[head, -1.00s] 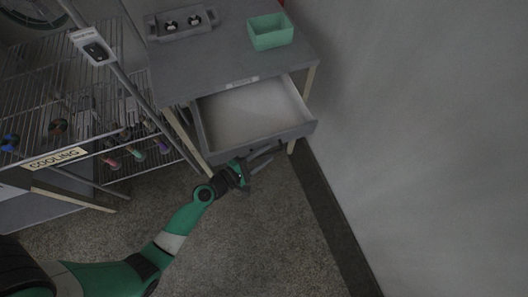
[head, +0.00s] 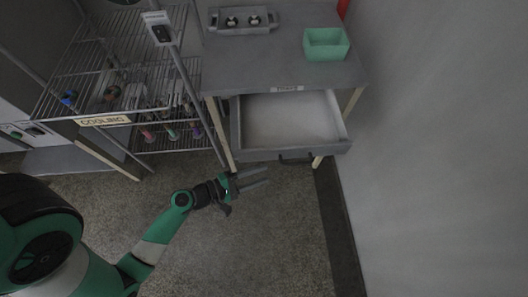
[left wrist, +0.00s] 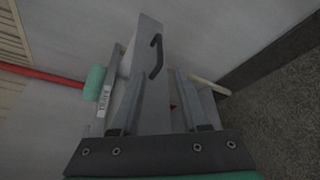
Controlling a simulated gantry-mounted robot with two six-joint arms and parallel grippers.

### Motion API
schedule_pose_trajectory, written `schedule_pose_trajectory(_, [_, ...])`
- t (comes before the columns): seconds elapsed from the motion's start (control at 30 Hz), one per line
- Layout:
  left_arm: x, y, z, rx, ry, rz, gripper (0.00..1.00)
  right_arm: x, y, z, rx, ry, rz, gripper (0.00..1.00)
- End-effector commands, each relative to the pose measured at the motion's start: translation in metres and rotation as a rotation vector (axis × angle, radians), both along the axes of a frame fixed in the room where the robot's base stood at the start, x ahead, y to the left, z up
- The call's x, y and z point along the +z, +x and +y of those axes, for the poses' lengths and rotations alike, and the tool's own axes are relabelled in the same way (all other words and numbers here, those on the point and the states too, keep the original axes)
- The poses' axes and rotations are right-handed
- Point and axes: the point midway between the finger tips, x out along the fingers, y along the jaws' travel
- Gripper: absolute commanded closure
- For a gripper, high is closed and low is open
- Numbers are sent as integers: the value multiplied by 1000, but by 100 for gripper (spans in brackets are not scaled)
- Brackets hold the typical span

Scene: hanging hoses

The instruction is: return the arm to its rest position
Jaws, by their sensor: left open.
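My left gripper (head: 254,178) is open and empty, in front of the open drawer (head: 292,120) and a little below its front in the head view. My green and black left arm reaches in from the lower left. In the left wrist view the two fingers of my left gripper (left wrist: 162,100) stand apart, with the drawer front and its dark handle (left wrist: 155,57) beyond them. Nothing is between the fingers. My right gripper is not in view.
A grey table (head: 290,68) holds a teal bin (head: 326,44) and a grey tray (head: 243,21). A wire rack (head: 125,75) with a "COOLING" sign (head: 104,120) stands at left. A wall (head: 450,150) bounds the right. The floor (head: 250,250) in front is clear.

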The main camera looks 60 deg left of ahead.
Motion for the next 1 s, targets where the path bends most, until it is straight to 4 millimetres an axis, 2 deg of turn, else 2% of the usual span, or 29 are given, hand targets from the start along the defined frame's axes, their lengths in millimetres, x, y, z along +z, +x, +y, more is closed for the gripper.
schedule_pose_trajectory(0.43, [1, 1, -3, -9, 0, 0, 55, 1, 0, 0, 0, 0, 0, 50])
schedule_pose_trajectory(0.47, [3, 3, -6, -20, 2, -4, 55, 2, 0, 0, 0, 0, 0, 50])
schedule_pose_trajectory(0.57, [30, 28, -10, -73, 40, -67, 55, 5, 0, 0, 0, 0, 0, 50])
schedule_pose_trajectory(0.67, [85, 70, -18, -146, 111, -195, 55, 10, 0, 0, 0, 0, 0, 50])
schedule_pose_trajectory(0.77, [162, 113, -34, -221, 246, -353, 55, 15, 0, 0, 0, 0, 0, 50])
schedule_pose_trajectory(0.8, [194, 126, -43, -245, 315, -416, 55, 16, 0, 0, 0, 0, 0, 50])
schedule_pose_trajectory(0.87, [243, 143, -58, -271, 431, -514, 55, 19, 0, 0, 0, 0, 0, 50])
schedule_pose_trajectory(0.9, [277, 151, -69, -280, 514, -581, 55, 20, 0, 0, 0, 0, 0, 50])
schedule_pose_trajectory(0.97, [328, 158, -84, -275, 649, -683, 55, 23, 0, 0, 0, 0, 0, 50])
schedule_pose_trajectory(1.0, [363, 160, -94, -260, 743, -750, 55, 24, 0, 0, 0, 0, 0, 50])
